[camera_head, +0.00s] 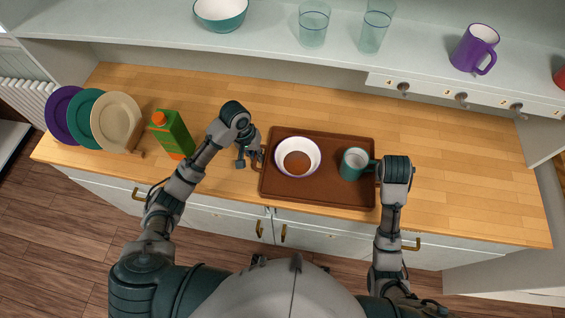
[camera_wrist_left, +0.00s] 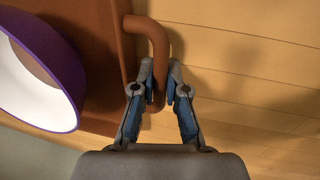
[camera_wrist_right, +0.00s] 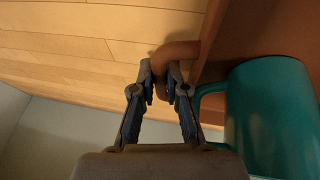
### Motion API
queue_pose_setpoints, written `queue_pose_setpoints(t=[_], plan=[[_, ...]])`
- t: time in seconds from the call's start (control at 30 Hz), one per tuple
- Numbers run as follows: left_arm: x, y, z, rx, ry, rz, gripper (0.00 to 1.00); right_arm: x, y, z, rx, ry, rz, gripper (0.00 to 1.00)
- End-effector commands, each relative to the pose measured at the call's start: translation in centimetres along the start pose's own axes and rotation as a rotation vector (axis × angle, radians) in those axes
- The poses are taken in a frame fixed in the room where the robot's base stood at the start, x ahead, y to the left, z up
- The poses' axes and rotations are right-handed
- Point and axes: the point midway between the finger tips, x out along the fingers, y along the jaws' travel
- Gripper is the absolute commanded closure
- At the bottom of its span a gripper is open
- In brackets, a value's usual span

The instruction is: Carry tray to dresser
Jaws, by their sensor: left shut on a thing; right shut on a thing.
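The brown tray (camera_head: 318,192) is at the wooden counter, near its front edge; I cannot tell whether it rests on the wood or is just above it. A white bowl with a purple rim (camera_head: 297,157) and a teal mug (camera_head: 353,164) stand upright on it. My left gripper (camera_head: 257,157) is shut on the tray's left handle (camera_wrist_left: 154,38), with the bowl beside it in the left wrist view. My right gripper (camera_wrist_right: 161,75) is shut on the tray's right handle (camera_wrist_right: 176,52), with the mug close by. In the head view my right wrist hides that handle.
A green carton with an orange cap (camera_head: 173,134) and several upright plates (camera_head: 116,122) stand left of my left arm. The shelf above holds a teal bowl (camera_head: 220,12), two glasses (camera_head: 313,24) and a purple mug (camera_head: 475,48). The counter's right part (camera_head: 470,170) is clear.

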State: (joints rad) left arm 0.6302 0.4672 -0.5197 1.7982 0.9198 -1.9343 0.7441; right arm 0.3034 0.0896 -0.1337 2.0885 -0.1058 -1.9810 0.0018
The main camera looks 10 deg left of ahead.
Motion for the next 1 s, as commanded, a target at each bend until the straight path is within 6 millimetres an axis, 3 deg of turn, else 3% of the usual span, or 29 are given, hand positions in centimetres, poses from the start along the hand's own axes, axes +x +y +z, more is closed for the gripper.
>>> queue_pose_setpoints(t=[0.03, 0.07, 0.1, 0.17, 0.57, 1.0], plan=[[0.7, 0.1, 0.0, 0.004, -0.002, 0.004, 1.0, 0.6, -0.3, 0.2, -0.001, 0.001, -0.003, 1.0], [0.6, 0.1, 0.1, 0.004, -0.003, 0.004, 0.82, 0.5, -0.2, 0.2, -0.002, 0.0, -0.003, 0.82], [0.4, 0.1, 0.1, 0.004, -0.002, 0.004, 0.72, 0.3, -0.2, 0.1, -0.001, 0.0, -0.003, 0.72], [0.3, 0.1, 0.1, 0.003, -0.002, 0.003, 0.62, 0.2, -0.2, 0.1, -0.001, 0.0, -0.003, 0.62], [-0.4, 0.2, 0.0, 0.003, 0.002, 0.004, 0.62, -0.3, -0.1, -0.2, -0.002, 0.002, -0.004, 0.62], [-7.1, 1.4, -0.2, 0.005, 0.018, 0.002, 0.62, -6.5, 1.4, -2.8, 0.002, 0.018, 0.001, 0.62]])
